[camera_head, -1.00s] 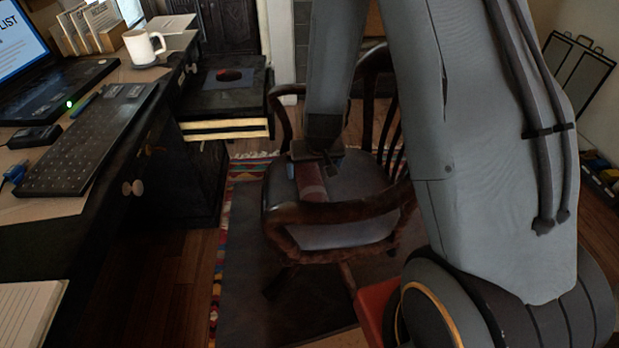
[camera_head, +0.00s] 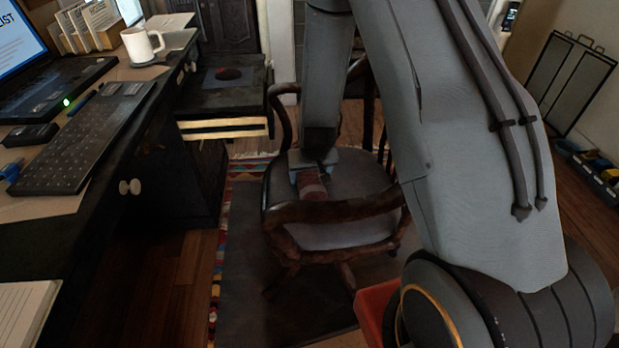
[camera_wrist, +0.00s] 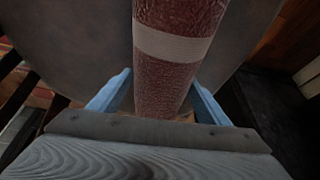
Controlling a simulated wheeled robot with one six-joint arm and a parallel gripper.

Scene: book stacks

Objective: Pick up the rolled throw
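The rolled throw (camera_head: 311,184) is a dark red roll with a pale band, lying on the seat of a wooden armchair (camera_head: 335,211). It also shows large in the wrist view (camera_wrist: 172,78), running between my two blue fingers. My gripper (camera_head: 314,164) is down at the far part of the roll, with one finger on each side. In the wrist view my gripper (camera_wrist: 160,100) is open, with a small gap visible beside the roll at the fingers. The far end of the roll is hidden by my gripper.
The chair's curved armrest (camera_head: 340,207) passes in front of the seat. A dark desk with a keyboard (camera_head: 85,140) and a white mug (camera_head: 142,46) stands at the left. A patterned rug (camera_head: 245,260) lies under the chair.

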